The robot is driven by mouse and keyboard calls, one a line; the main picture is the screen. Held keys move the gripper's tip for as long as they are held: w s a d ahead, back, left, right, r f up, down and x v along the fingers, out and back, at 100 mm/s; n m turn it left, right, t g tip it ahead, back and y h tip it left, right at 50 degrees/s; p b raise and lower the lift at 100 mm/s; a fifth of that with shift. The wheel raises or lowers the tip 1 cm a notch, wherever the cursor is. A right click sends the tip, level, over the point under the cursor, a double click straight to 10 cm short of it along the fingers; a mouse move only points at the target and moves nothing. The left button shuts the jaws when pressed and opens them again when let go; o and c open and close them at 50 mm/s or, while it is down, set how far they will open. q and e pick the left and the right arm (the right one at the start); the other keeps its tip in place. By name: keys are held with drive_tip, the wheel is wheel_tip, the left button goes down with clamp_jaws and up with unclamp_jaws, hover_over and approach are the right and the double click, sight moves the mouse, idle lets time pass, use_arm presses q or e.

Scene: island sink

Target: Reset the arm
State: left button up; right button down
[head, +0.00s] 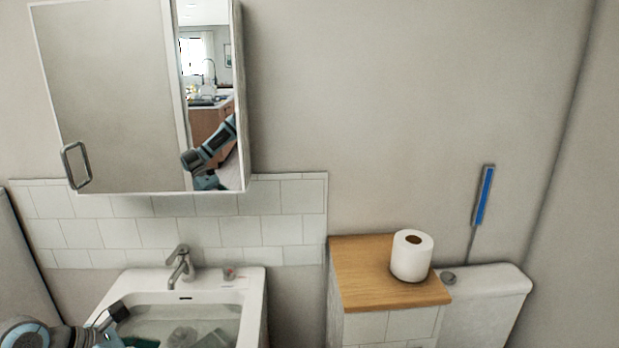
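Part of my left arm shows at the lower left of the head view, in front of the sink's left side. A dark piece at its end looks like my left gripper (119,312), over the left part of the white sink (253,300). Its fingers are too small and cut off to tell whether they are open or shut, and I see nothing held in it. My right arm and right gripper are not in view. A blue-grey arm is reflected in the mirror strip of the wall cabinet (110,100).
A faucet (180,266) stands at the sink's back. Blurred items lie in the basin. To the right, a toilet paper roll (411,256) stands on a wooden-topped cabinet (362,279), beside a toilet tank (490,290).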

use_arm(q)
drive_tip(key=d+r+n+t+h, duration=0.7)
drive_tip(key=d+r+n+t, duration=0.3)
drive_tip(key=r, duration=0.2)
drive_tip(key=a+f+n+t+y, duration=0.1)
drive_tip(key=a+n+t+y, duration=0.1)
drive_tip(key=a+n+y, duration=0.45)
drive_tip(key=a+f+n+t+y, duration=0.1)
drive_tip(key=a+n+t+y, duration=0.2)
drive_tip(key=n+y, duration=0.65)
drive_tip(key=s+a+f+n+g+y, duration=0.25)
drive_tip(key=f+n+g, duration=0.25)
drive_tip(key=f+n, duration=0.4)
drive_tip(key=s+d+f+n+g+h, duration=0.2)
drive_tip(key=s+d+f+n+g, duration=0.3)
drive_tip(key=s+f, duration=0.5)
drive_tip(key=s+d+f+n+g+h, duration=0.3)
drive_tip(key=s+f+g, duration=0.55)
drive_tip(key=s, duration=0.35)
wheel_tip(320, 180, down, 20)
drive_tip(key=a+r+b, duration=0.1)
drive_tip(key=a+b, duration=0.1)
drive_tip(key=s+a+f+g+b, duration=0.1)
drive_tip(key=s+f, duration=1.3)
drive_tip(key=f, duration=0.2)
drive_tip(key=shift+s+f, duration=0.25)
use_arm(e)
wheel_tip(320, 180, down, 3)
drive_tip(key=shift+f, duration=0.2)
